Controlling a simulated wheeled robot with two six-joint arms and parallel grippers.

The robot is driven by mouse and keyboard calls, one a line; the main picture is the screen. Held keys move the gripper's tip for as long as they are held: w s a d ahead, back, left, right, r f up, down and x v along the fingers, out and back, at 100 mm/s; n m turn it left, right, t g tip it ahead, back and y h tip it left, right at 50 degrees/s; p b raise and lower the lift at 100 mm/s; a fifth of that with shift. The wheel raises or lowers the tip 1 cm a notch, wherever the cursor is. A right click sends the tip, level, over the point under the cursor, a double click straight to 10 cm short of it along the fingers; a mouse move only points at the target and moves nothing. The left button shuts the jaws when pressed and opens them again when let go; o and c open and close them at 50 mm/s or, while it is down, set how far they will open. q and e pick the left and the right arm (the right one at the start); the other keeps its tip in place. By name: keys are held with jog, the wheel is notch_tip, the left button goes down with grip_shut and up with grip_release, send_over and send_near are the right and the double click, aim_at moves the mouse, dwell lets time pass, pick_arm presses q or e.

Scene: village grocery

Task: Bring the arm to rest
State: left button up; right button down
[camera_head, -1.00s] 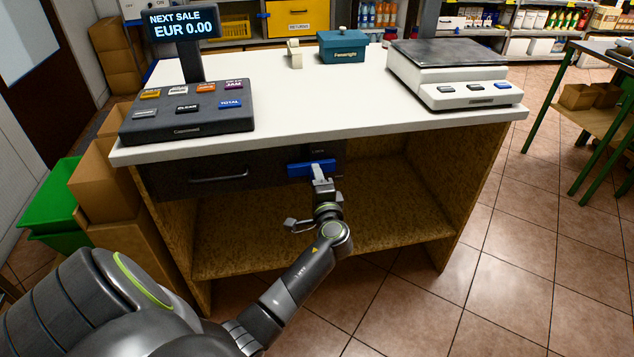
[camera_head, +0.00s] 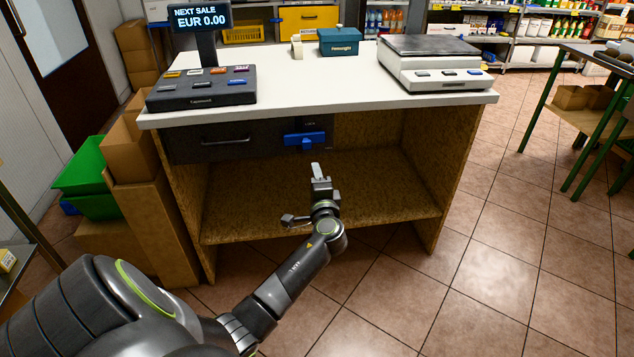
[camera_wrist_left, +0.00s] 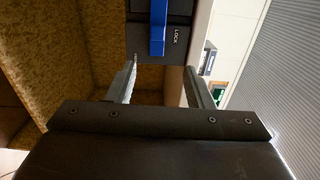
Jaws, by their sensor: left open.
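My left arm comes in from the lower left in the head view, and its gripper (camera_head: 316,170) is in front of the counter's open shelf, below the blue latch handle (camera_head: 305,139). The gripper is open and empty. In the left wrist view the two fingers of the left gripper (camera_wrist_left: 160,85) stand apart with nothing between them. The blue handle (camera_wrist_left: 158,28) shows beyond them, on a dark panel marked LOCK, apart from the fingers. My right gripper is not in view.
The counter (camera_head: 300,88) carries a keypad with a price display (camera_head: 201,18), a teal box (camera_head: 338,41) and a scale (camera_head: 435,62). A dark drawer (camera_head: 228,140) sits under its top. Cardboard boxes and a green crate (camera_head: 88,178) stand at left.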

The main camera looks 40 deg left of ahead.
pick_arm(q)
jog(key=s+d+f+n+g+h, duration=0.1)
jog(key=s+f+g+h, duration=0.3)
jog(key=f, duration=0.8)
jog(key=s+d+f+h, duration=0.1)
jog(key=s+f, duration=0.5)
jog(key=f, duration=0.6)
jog(key=s+d+f+n+g+h, duration=0.2)
jog(key=s+d+f+g+h, duration=0.1)
jog(key=s+f, duration=1.05)
jog(key=s+d+f+n+g+h, duration=0.25)
jog(key=s+f, duration=0.25)
jog(key=s, duration=0.7)
jog(key=s+d+f+n+g+h, duration=0.15)
jog(key=s+d+f+n, duration=0.35)
jog(key=s, duration=0.7)
jog(key=s+r+m+p, duration=0.1)
jog(key=s+r+p, duration=0.3)
jog(key=r+p, duration=0.4)
jog(key=shift+s+d+p, duration=0.25)
jog(key=shift+s+p, duration=0.1)
jog(key=shift+p, duration=1.75)
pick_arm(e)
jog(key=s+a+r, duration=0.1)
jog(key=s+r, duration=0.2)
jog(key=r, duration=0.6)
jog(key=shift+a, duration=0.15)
